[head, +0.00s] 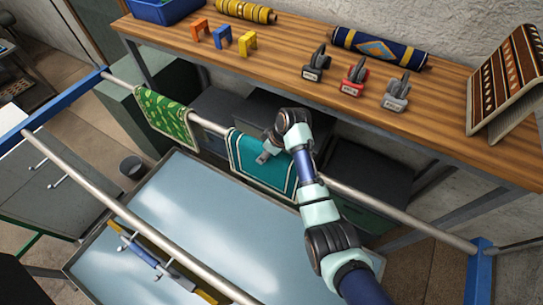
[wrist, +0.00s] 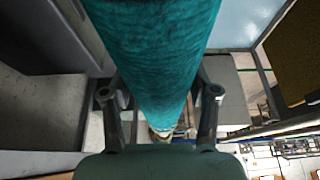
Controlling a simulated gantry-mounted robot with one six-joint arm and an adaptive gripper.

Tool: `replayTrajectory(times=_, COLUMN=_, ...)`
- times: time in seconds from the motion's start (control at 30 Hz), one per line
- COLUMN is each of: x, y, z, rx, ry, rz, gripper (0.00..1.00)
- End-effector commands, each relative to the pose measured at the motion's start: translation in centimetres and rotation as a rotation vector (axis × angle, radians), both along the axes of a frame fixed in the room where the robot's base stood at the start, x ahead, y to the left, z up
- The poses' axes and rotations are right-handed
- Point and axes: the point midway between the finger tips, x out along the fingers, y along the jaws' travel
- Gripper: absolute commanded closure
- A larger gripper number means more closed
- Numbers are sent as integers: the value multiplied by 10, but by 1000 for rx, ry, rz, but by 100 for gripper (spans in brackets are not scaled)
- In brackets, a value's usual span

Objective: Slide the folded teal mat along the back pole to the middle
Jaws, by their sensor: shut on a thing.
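The folded teal mat (head: 250,163), with a pale striped border, hangs over the back pole (head: 390,210). It sits a little left of the pole's middle, to the right of a folded green patterned mat (head: 165,117). My gripper (head: 266,152) is at the mat's upper part, shut on it. In the wrist view, the teal mat (wrist: 153,50) fills the space between the two fingers of my gripper (wrist: 158,95). The exact contact of the fingertips is hidden.
A wooden shelf (head: 285,60) behind the pole holds clamps, rolled rugs and a blue bin (head: 165,10). A front pole (head: 100,190) runs nearer, above a pale blue tray (head: 190,215). Blue end supports (head: 480,275) carry the back pole. The pole right of my arm is bare.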

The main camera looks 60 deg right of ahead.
Motion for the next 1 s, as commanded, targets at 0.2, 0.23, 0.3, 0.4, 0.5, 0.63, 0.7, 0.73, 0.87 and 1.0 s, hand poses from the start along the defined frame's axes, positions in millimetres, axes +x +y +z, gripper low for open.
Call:
replayTrajectory(times=0.2, x=7, y=0, z=-1, rx=0, ry=1, rz=0, gripper=99)
replayTrajectory(times=0.23, x=7, y=0, z=-1, rx=0, ry=1, rz=0, gripper=99)
replayTrajectory(times=0.3, x=7, y=0, z=-1, rx=0, ry=1, rz=0, gripper=99)
replayTrajectory(times=0.4, x=7, y=0, z=-1, rx=1, ry=0, rz=0, gripper=99)
replayTrajectory(times=0.5, x=10, y=0, z=-2, rx=1, ry=0, rz=0, gripper=99)
replayTrajectory(times=0.63, x=19, y=-1, z=-3, rx=0, ry=0, rz=2, gripper=99)
replayTrajectory(times=0.7, x=23, y=-1, z=-3, rx=1, ry=0, rz=1, gripper=99)
replayTrajectory(times=0.73, x=25, y=-1, z=-4, rx=1, ry=0, rz=1, gripper=99)
replayTrajectory(times=0.87, x=35, y=-1, z=-3, rx=0, ry=-1, rz=1, gripper=99)
replayTrajectory(times=1.0, x=45, y=-2, z=-4, rx=0, ry=-1, rz=1, gripper=99)
